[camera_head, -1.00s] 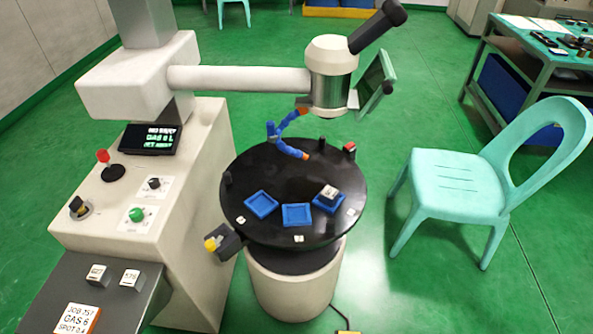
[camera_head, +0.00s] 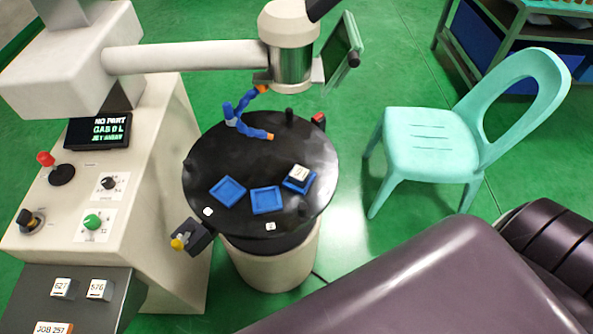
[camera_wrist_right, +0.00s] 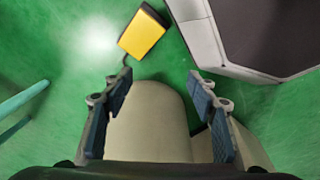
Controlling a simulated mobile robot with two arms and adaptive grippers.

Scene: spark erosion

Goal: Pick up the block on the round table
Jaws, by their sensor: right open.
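A small block with a white top (camera_head: 299,173) sits in the rightmost blue tray (camera_head: 299,186) on the black round table (camera_head: 240,165). Two other blue trays, at left (camera_head: 228,191) and in the middle (camera_head: 266,200), look empty. My right arm comes in across the lower right of the head view, and its gripper is not seen there. In the right wrist view my right gripper (camera_wrist_right: 158,105) is open and empty, its fingers apart over the table's beige pedestal (camera_wrist_right: 148,125). The block is not in the wrist view. My left gripper is not in view.
A machine console (camera_head: 130,190) stands left of the table, with its arm and head (camera_head: 290,55) above the table's back. A blue jointed nozzle (camera_head: 245,120) hangs over the table. A turquoise chair (camera_head: 430,140) stands at right. A yellow pedal (camera_wrist_right: 142,33) lies on the floor.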

